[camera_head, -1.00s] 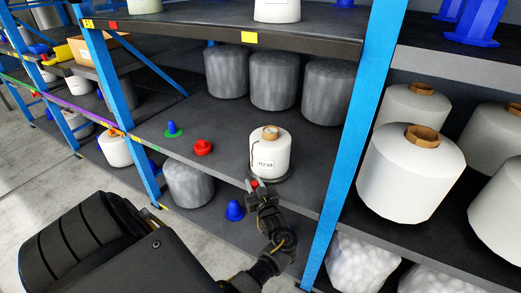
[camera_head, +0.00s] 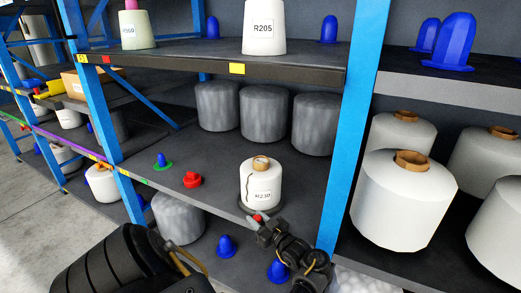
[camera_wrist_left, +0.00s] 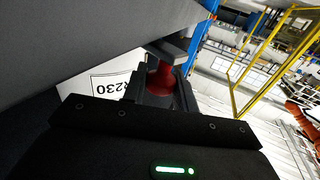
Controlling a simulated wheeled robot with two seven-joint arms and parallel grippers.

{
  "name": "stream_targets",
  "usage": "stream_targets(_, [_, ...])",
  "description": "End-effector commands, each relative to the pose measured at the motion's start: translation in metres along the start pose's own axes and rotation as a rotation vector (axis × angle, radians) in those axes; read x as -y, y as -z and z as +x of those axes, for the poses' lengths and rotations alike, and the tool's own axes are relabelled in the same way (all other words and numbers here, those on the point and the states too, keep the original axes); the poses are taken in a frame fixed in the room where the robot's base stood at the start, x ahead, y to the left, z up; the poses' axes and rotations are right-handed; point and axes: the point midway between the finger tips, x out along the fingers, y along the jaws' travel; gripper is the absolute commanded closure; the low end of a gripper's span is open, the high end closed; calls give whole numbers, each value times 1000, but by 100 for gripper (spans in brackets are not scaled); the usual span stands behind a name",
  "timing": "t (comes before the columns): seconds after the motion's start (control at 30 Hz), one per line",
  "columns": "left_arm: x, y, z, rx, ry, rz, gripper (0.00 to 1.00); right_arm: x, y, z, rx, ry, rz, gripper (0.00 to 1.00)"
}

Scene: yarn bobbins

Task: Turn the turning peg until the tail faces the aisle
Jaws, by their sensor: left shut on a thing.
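A white bobbin (camera_head: 261,178) labelled R230 stands upright on the middle shelf near its front edge. A dark yarn tail (camera_head: 247,187) runs down its front left side. My left gripper (camera_head: 261,220) is at the shelf's front edge, just below the bobbin. It is shut on a small red knob (camera_head: 257,217), which I take to be the turning peg's handle. The wrist view shows the red knob (camera_wrist_left: 161,78) between the fingers, with the bobbin's label (camera_wrist_left: 110,86) close to the left. The peg under the bobbin is hidden. My right gripper is not in view.
Several grey wrapped bobbins (camera_head: 264,115) stand behind. A blue upright (camera_head: 350,120) rises to the right. Blue pegs (camera_head: 226,246) stand on the shelf below.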

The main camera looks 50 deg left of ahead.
Motion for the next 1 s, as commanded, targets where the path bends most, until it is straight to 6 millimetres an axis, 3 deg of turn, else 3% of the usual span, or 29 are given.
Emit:
stream_targets(0.4, [-2,3,1,-5,1,-5,100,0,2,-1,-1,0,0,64])
stream_targets(0.43, [-2,3,1,-5,1,-5,69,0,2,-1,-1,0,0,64])
stream_targets(0.57, [-1,2,1,-4,1,-4,52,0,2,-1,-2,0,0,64])
stream_targets(1.0, [0,1,0,-2,0,-2,52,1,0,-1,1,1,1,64])
